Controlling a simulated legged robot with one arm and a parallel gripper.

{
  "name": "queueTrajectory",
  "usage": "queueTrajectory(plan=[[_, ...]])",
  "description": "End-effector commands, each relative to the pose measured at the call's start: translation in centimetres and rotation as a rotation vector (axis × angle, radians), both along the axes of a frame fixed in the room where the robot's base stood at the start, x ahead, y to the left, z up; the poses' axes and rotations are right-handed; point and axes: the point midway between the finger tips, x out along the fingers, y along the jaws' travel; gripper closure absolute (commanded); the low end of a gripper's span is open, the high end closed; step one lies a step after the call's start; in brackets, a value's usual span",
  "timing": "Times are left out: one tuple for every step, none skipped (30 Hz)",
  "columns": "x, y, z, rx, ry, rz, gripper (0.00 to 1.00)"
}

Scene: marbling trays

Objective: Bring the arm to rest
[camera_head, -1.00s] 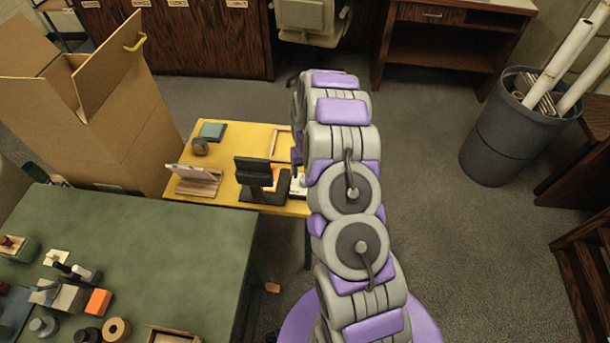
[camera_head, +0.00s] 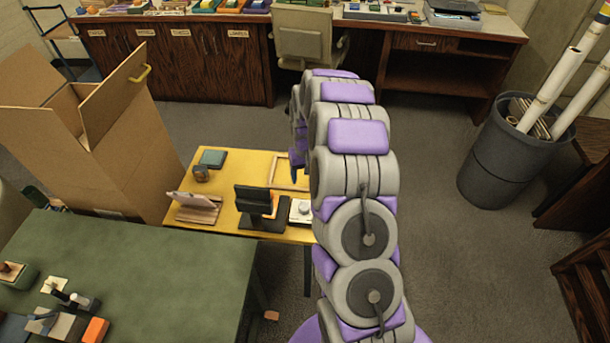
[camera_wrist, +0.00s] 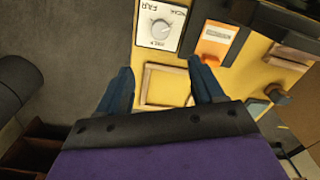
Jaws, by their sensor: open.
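My arm rises through the middle of the head view and bends over to the yellow table (camera_head: 230,212). In the wrist view my gripper (camera_wrist: 165,80) points down over the same yellow table (camera_wrist: 265,50). Its two blue fingers are spread wide apart with nothing held between them. A wooden frame (camera_wrist: 148,88) lies on the table below and between the fingers. The height of the fingers above the table is hard to tell.
A white dial box (camera_wrist: 160,25) and an orange item (camera_wrist: 215,40) lie past the fingertips. A green table (camera_head: 140,262) and cardboard box (camera_head: 125,150) stand left.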

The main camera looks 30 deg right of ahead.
Motion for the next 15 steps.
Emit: queueTrajectory(plan=[[0.0, 0.0, 0.0, 0.000, 0.000, 0.000, 0.33], [0.0, 0.0, 0.0, 0.000, 0.000, 0.000, 0.33], [0.0, 0.0, 0.0, 0.000, 0.000, 0.000, 0.33], [0.0, 0.0, 0.0, 0.000, 0.000, 0.000, 0.33], [0.0, 0.0, 0.0, 0.000, -0.001, 0.000, 0.33], [0.0, 0.0, 0.0, 0.000, 0.000, 0.000, 0.33], [0.0, 0.0, 0.0, 0.000, -0.001, 0.000, 0.33], [0.0, 0.0, 0.0, 0.000, 0.000, 0.000, 0.33], [0.0, 0.1, 0.2, 0.001, 0.000, 0.001, 0.33], [-0.1, 0.2, 0.4, 0.001, 0.000, 0.003, 0.33], [-0.2, 0.4, 0.6, 0.002, -0.001, 0.005, 0.33], [-0.5, 0.8, 1.2, 0.004, 0.000, 0.010, 0.33], [-0.7, 1.2, 1.8, 0.006, 0.000, 0.015, 0.33], [-1.0, 1.6, 2.4, 0.008, 0.001, 0.021, 0.33], [-1.4, 2.3, 3.3, 0.012, 0.002, 0.029, 0.33]])
